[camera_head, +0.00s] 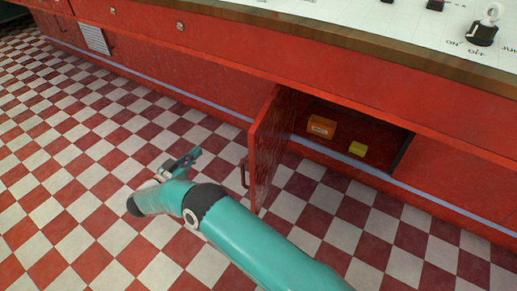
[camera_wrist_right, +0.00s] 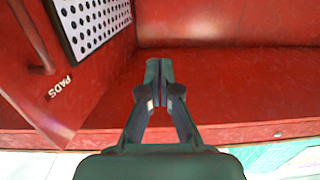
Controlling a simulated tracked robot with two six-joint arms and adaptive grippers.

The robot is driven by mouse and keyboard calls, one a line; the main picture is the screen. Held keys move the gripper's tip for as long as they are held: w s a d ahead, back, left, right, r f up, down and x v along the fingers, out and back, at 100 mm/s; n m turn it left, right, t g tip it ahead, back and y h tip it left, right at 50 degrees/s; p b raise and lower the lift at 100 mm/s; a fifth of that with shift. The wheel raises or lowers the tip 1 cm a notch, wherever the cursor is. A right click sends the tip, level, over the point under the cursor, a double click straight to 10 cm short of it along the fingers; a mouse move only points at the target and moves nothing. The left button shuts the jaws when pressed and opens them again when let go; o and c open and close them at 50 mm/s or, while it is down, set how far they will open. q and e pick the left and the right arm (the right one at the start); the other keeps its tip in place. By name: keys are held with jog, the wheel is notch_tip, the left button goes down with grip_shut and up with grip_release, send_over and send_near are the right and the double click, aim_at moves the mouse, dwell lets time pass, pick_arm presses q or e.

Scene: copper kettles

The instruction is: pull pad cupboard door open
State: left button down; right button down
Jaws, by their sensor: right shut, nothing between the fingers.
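A red cupboard door (camera_head: 272,150) stands swung out from the counter front in the head view. Its dark handle (camera_head: 243,174) sticks out on the left side. My right gripper (camera_head: 195,154) is left of this door, apart from the handle, above the floor. In the wrist view the right gripper (camera_wrist_right: 159,65) is shut and empty, in front of red surfaces. A red panel marked PADS (camera_wrist_right: 60,87) shows at left there with a red handle (camera_wrist_right: 30,35); I cannot tell if it is the same door. My left gripper is not in view.
The counter top (camera_head: 380,30) has a switch knob (camera_head: 483,33). A white vented panel (camera_head: 95,39) is far left. The checkered floor (camera_head: 60,180) is clear at left.

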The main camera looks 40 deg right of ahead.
notch_tip(320, 180, down, 4)
jog(key=w+d+r+n+t+y+p, duration=0.1)
jog(key=w+d+n+t+y, duration=0.1)
jog(key=n+t+y, duration=0.2)
jog(key=s+a+f+n+g+y+p, duration=0.1)
jog(key=s+a+f+n+y, duration=0.15)
jog(key=s+f+y, duration=0.35)
jog(key=s+a+f+n+g+y+p, duration=0.1)
jog(key=s+a+f+n+y+p, duration=0.15)
jog(key=s+f+y, duration=0.35)
jog(key=s+a+r+n+g+y+p, duration=0.15)
jog(key=s+g, duration=0.25)
jog(key=s, duration=0.7)
jog(key=s+a+r+n+g+y, duration=0.1)
jog(key=s+n+g+y, duration=0.2)
jog(key=s, duration=0.8)
jog(key=w+d+r+n+t+h+p, duration=0.1)
jog(key=w+d+r+n+p, duration=0.15)
jog(key=d+r, duration=0.65)
jog(key=w+d+r+n+p, duration=0.15)
jog(key=d+r+p, duration=0.35)
jog(key=r, duration=0.8)
jog(key=w+d+r+n+t+h+p, duration=0.1)
jog(key=w+d+r+n+p, duration=0.15)
jog(key=d+r, duration=0.65)
jog(key=w+a+f+b, duration=0.3)
jog(key=w+a+f, duration=0.2)
jog(key=f, duration=0.2)
jog(key=shift+w+f, duration=0.4)
